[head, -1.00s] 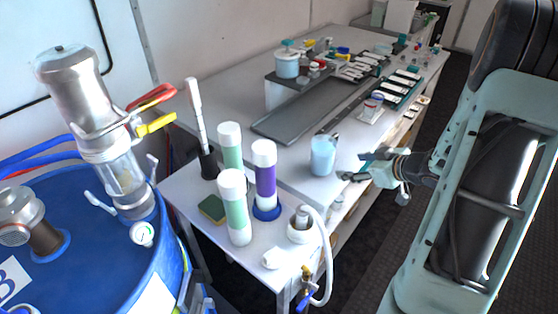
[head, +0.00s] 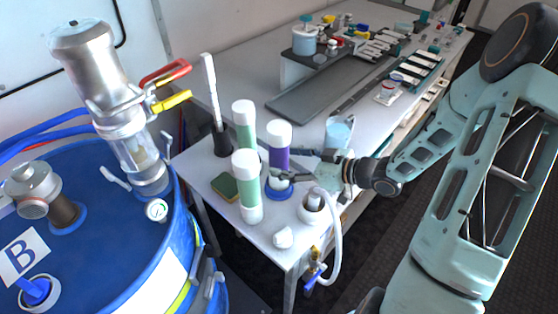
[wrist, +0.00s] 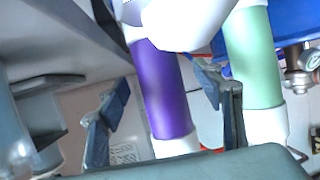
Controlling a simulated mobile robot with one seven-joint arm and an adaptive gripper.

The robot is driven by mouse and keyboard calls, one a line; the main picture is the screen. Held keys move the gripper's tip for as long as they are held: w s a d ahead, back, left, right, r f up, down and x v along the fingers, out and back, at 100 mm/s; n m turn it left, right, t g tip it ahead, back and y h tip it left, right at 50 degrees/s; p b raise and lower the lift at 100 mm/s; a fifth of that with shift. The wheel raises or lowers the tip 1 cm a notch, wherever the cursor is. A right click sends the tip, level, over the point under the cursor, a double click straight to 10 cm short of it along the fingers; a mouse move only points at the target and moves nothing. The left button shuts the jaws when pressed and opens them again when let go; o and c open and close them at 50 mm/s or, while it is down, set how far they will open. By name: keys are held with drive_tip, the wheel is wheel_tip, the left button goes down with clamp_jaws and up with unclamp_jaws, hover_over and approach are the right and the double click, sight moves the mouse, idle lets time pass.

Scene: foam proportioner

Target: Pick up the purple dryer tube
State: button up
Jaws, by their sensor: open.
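The purple dryer tube (head: 279,155), with white caps, stands upright on the near end of the white table. A blue ring base shows at its foot. My gripper (head: 293,166) is open at the right side of the tube, low on its body. One finger shows in front of the tube's lower part. In the wrist view, the purple tube (wrist: 167,92) appears tilted between the two open fingers of my gripper (wrist: 168,112), with gaps visible on both sides. I cannot tell how deep it sits between them.
Two green tubes (head: 247,186) (head: 244,128) stand close by on the left; one shows beside the right finger in the wrist view (wrist: 254,60). A light-blue beaker (head: 339,133), a white hose fitting (head: 313,208) and a sponge (head: 224,187) are near. A blue drum (head: 110,240) stands left.

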sight(287, 161)
drive_tip(key=x, duration=0.3)
drive_tip(key=shift+w+a+f, duration=0.15)
drive_tip(key=shift+w, duration=0.05)
drive_tip(key=shift+c, duration=0.2)
drive_tip(key=c, duration=1.5)
drive_tip(key=shift+c, duration=0.3)
